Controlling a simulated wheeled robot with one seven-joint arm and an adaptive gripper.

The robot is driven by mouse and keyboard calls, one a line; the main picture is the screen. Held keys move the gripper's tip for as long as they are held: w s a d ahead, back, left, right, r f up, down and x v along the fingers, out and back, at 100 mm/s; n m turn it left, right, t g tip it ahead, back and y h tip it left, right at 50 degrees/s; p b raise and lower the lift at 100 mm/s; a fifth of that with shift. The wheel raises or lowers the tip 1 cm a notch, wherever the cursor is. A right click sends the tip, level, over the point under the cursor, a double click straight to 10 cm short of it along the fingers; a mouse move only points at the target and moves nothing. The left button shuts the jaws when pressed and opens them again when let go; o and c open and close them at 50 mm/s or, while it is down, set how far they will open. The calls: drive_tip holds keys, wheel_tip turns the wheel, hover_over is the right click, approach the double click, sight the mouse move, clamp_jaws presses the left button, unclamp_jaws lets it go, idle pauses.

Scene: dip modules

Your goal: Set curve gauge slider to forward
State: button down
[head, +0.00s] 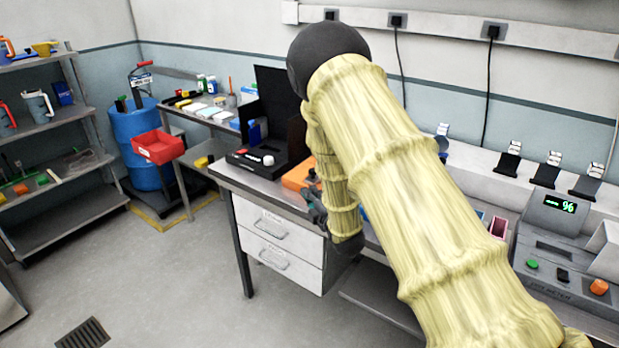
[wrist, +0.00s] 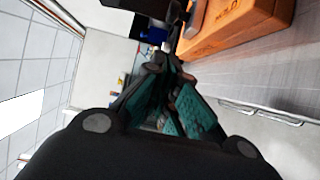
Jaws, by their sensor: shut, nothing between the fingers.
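No part in view can be made out for certain as the curve gauge or its slider. My gripper (head: 316,205) is at the front of the metal bench, beside an orange box (head: 298,176) and partly hidden by my yellow-sleeved arm. In the wrist view my gripper (wrist: 166,66) shows teal finger pads drawn together, with nothing held. The orange box (wrist: 238,30) lies to the right of the fingertips there, with dark lettering on its side. A black open case (head: 268,158) with small red and white knobs stands behind the orange box.
A grey machine (head: 548,243) with a green display, a green button and an orange knob stands at the right. White drawers (head: 277,241) hang under the bench. A blue drum (head: 139,135) with a red bin (head: 158,147) stands left. The floor before the bench is clear.

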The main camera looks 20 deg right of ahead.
sight(310, 180)
drive_tip(key=w, duration=0.1)
drive_tip(key=w+p, duration=0.1)
drive_tip(key=w, duration=0.2)
drive_tip(key=shift+w+a+r, duration=0.15)
drive_tip(key=shift+w+a, duration=0.05)
drive_tip(key=shift+a, duration=0.1)
drive_tip(key=shift+w+d+f+p, duration=0.2)
drive_tip(key=shift+w+d+p, duration=0.7)
drive_tip(key=shift+w+d, duration=0.45)
drive_tip(key=shift+w+a, duration=0.1)
drive_tip(key=shift+a, duration=0.05)
drive_tip(key=w+d+b, duration=0.1)
drive_tip(key=b, duration=0.1)
drive_tip(key=w+d+b, duration=0.1)
drive_tip(key=d+b, duration=0.1)
drive_tip(key=shift+w+d+f, duration=0.1)
drive_tip(key=shift+w+f, duration=0.05)
drive_tip(key=shift+w, duration=0.15)
drive_tip(key=shift+w+d+r, duration=0.2)
drive_tip(key=shift+w+d, duration=0.1)
drive_tip(key=shift+d, duration=0.1)
drive_tip(key=shift+s+a, duration=0.1)
